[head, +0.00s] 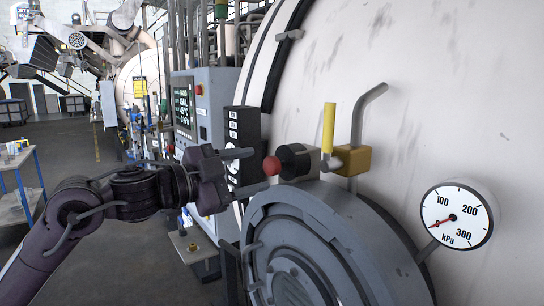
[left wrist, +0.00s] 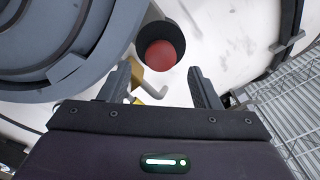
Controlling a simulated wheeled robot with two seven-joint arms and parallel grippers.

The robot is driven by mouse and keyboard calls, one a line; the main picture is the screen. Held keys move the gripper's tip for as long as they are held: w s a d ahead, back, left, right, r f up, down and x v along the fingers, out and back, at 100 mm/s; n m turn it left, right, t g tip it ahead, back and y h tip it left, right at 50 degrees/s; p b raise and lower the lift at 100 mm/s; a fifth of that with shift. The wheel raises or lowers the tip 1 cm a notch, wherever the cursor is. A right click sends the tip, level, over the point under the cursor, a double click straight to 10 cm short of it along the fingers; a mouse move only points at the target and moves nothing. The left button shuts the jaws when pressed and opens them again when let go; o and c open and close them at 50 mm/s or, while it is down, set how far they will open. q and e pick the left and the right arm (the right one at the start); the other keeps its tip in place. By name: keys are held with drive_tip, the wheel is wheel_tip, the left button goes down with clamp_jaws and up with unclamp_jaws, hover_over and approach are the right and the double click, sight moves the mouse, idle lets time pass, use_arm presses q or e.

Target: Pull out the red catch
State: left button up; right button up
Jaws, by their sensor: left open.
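The red catch (head: 272,165) is a round red knob on the end of a black cylinder (head: 292,160) above the round grey door. It also shows in the left wrist view as a red disc (left wrist: 160,55) inside a dark ring. My left gripper (head: 254,170) is open in front of the knob, its fingers pointing toward it from the left. In the left wrist view the two fingertips (left wrist: 160,75) stand on either side and short of the knob, apart from it. The right gripper is not in view.
The grey round door (head: 345,235) lies just below. A yellow-handled valve (head: 328,130) and a bent pipe (head: 366,112) stand right of the catch. A pressure gauge (head: 457,216) is at the right. A control panel (head: 190,105) stands behind my arm.

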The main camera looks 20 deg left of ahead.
sight(267, 168)
use_arm(q)
drive_tip(key=x, duration=0.1)
drive_tip(key=p+x, duration=0.1)
drive_tip(key=x, duration=0.1)
drive_tip(key=p+x, duration=0.1)
drive_tip(key=shift+w+d+r, duration=0.1)
drive_tip(key=shift+d+r, duration=0.15)
drive_tip(key=shift+w+d+f, duration=0.1)
drive_tip(key=shift+w+f, duration=0.05)
drive_tip(key=shift+w, duration=0.2)
drive_tip(key=shift+w+d+f, duration=0.15)
drive_tip(key=shift+w, duration=0.2)
drive_tip(key=shift+s, duration=0.15)
drive_tip(key=shift+c, duration=0.9)
drive_tip(key=c, duration=0.5)
clamp_jaws()
drive_tip(key=shift+s+a+f, duration=0.15)
drive_tip(key=shift+a, duration=0.05)
drive_tip(key=shift+b+v, duration=0.6)
drive_tip(key=shift+v, duration=0.35)
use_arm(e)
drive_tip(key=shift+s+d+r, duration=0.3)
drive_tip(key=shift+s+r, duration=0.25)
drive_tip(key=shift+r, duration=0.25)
